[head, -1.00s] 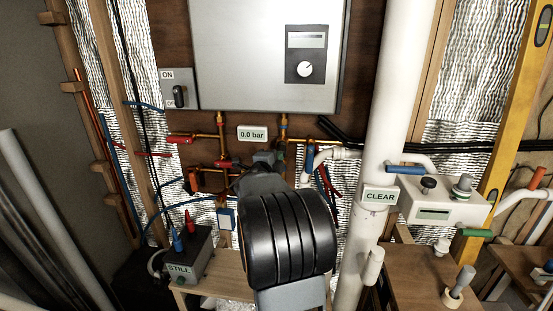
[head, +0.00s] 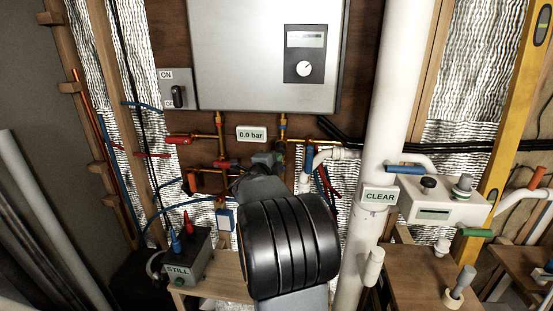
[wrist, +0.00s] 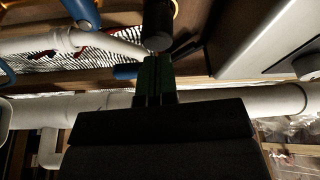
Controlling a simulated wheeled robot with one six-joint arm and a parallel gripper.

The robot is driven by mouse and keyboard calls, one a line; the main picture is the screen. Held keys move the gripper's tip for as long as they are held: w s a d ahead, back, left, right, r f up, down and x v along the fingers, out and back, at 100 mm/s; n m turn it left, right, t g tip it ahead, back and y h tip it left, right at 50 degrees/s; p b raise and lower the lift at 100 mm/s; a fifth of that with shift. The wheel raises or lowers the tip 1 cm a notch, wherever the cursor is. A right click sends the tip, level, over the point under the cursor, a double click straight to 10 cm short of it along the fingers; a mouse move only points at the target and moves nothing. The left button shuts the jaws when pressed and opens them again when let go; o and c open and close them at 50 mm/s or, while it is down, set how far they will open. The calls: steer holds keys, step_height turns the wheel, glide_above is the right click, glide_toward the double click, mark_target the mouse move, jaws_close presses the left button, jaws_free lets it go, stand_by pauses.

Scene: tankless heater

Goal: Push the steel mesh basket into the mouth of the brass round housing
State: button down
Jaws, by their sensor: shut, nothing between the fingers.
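My gripper (wrist: 154,72) shows in the wrist view as two greenish fingers side by side, shut with nothing between them. Just beyond the fingertips is a dark round cylinder (wrist: 159,24). Its near end lies close to the tips; I cannot tell whether they touch. It may be the round housing, but its brass colour does not show in this light. I cannot make out the steel mesh basket in either view. In the head view my own arm covers the gripper and most of the work spot, just below the brass and copper pipes (head: 220,150).
A white vertical pipe (head: 393,120) stands right of my arm. The grey heater box (head: 240,50) hangs above. In the wrist view, a white pipe (wrist: 285,101) crosses behind the gripper.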

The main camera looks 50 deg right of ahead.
steer(key=b+v, duration=0.2)
steer(key=v, duration=1.2)
steer(key=shift+a, duration=0.2)
steer(key=w+a+f+n+t+y, duration=0.5)
steer(key=w+a+n+t+y, duration=0.3)
steer(key=n, duration=0.4)
steer(key=s+a+f+n+g+y, duration=0.1)
steer(key=a+f+n+g+y, duration=0.1)
steer(key=a+f+n+y, duration=0.45)
steer(key=s+a+f+n+g+y, duration=0.1)
steer(key=s+a+n+g, duration=0.3)
steer(key=s+n, duration=0.2)
steer(key=s+a+f+n+g+y+p, duration=0.1)
steer(key=s+a+n+g, duration=0.3)
steer(key=s, duration=0.6)
steer(key=shift+s+a+f+n+y, duration=0.25)
steer(key=shift+s+f+n+y, duration=0.25)
steer(key=shift+f+n, duration=0.45)
